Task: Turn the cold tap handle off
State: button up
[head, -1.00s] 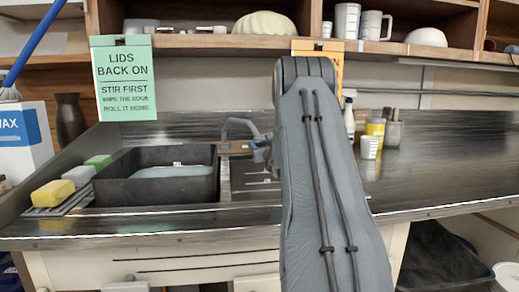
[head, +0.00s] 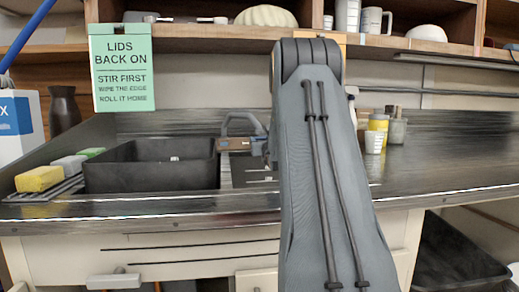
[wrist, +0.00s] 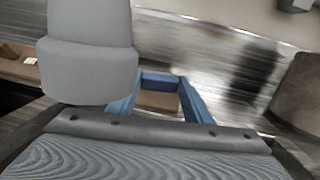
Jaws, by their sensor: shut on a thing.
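The grey arched tap (head: 240,123) stands at the back right corner of the black sink basin, with a brownish bar (head: 234,144) at its foot. My gripper (head: 259,146) is right beside it, mostly hidden behind my own arm. In the wrist view its blue fingers (wrist: 160,80) are in front of a brown surface, and a thick grey rounded shape fills the upper left. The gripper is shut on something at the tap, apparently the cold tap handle. The handle itself is not clearly visible, and its angle cannot be told.
The black basin (head: 150,172) is left of the gripper, with sponges (head: 40,178) on a rack. A green sign (head: 122,68) hangs from the shelf. A yellow jar (head: 378,123) and cups stand at right. The right counter (head: 450,150) is clear.

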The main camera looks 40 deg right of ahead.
jog(key=shift+f+m+h+b, duration=0.15)
jog(key=shift+m+h+b, duration=0.4)
jog(key=shift+b, duration=5.05)
jog(key=b, duration=0.6)
jog(key=shift+r+m+g+h, duration=0.25)
jog(key=shift+m+g, duration=0.05)
jog(key=shift+m, duration=0.05)
jog(key=o, duration=1.1)
jog(key=shift+c, duration=0.2)
jog(key=v, duration=0.7)
jog(key=shift+s+a+p, duration=0.25)
jog(key=shift+s+p, duration=0.1)
jog(key=shift+p, duration=0.1)
